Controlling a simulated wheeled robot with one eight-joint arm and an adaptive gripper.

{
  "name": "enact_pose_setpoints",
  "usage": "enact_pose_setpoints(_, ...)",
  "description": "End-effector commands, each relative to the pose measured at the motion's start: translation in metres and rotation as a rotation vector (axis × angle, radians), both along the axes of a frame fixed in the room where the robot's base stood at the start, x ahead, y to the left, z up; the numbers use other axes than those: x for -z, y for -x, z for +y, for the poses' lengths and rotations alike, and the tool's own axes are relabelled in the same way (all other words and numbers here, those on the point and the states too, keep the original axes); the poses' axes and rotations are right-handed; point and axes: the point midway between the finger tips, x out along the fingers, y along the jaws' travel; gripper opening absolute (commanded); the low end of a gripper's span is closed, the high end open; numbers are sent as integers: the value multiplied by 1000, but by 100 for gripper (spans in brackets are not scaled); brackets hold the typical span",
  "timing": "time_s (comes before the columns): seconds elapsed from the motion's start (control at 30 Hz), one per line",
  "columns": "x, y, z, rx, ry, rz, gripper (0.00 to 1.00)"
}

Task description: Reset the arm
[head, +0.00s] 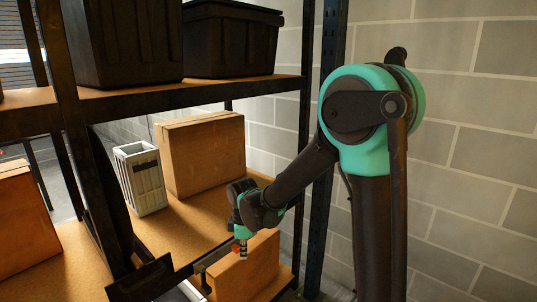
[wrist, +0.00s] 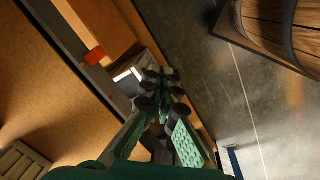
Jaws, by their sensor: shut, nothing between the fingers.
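My arm reaches down and left from its teal joint in the head view. My gripper (head: 242,250) is low in front of the shelf rack, its tip close to a cardboard box on the lower right. In the wrist view my gripper (wrist: 161,78) points away from the camera, with dark knuckles and green ribbed pads. Its fingers are together and hold nothing. Some of the fingers are hard to make out in the head view.
Black bins (head: 232,40) stand above. A rack post (head: 325,150) and block wall (head: 470,160) are close. A wooden barrel (wrist: 285,30) shows below.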

Motion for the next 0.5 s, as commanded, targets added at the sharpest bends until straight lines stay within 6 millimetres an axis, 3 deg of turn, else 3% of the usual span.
enact_pose_setpoints(0.03, -6, 1, -29, 112, -19, -10, 0)
enact_pose_setpoints(0.2, -17, 15, -109, 496, -92, -44, 0)
enact_pose_setpoints(0.5, -15, 70, -225, 1164, -238, -109, 0)
